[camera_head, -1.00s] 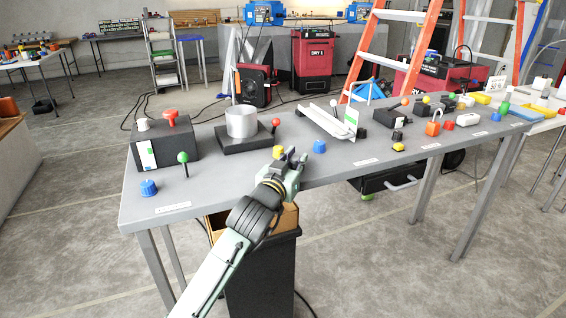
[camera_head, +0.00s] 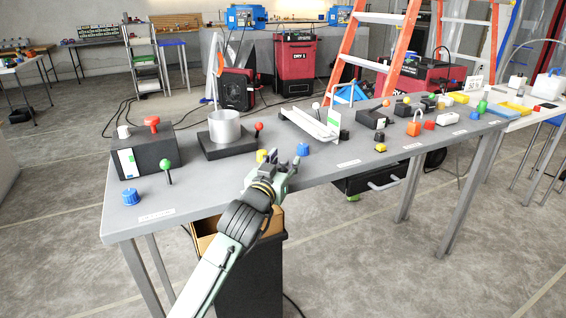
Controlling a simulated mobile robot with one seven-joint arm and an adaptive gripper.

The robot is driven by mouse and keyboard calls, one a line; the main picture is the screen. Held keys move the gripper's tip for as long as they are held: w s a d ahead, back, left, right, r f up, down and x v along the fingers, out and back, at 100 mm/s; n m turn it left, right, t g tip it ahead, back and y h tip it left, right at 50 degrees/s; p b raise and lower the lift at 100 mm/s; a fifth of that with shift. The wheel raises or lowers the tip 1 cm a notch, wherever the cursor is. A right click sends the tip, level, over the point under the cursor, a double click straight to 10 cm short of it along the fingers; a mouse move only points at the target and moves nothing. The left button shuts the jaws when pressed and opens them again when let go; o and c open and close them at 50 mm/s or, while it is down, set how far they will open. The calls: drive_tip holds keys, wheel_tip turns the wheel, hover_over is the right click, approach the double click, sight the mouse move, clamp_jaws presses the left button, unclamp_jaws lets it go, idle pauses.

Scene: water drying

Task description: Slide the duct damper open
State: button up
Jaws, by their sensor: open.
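A grey metal cylinder (camera_head: 225,127) stands upright on a black base (camera_head: 228,147) on the near left part of the long grey table (camera_head: 200,190). A red ball knob (camera_head: 259,127) on a short stem rises at the base's right side. This looks like the duct piece, but I cannot tell for sure which part is the damper. My gripper (camera_head: 280,164) is open and empty at the table's front edge, to the front right of the cylinder and apart from it. Its fingers point away from me, and their height above the table is unclear.
A yellow knob (camera_head: 262,155) and a blue knob (camera_head: 303,149) are close around my gripper. A black box (camera_head: 145,155) with a red knob and a green-knobbed lever (camera_head: 166,166) are left. A white tray-like device (camera_head: 310,124) is right. A black bin (camera_head: 250,272) stands below.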

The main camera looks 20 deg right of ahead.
drive_tip(key=v, duration=1.2)
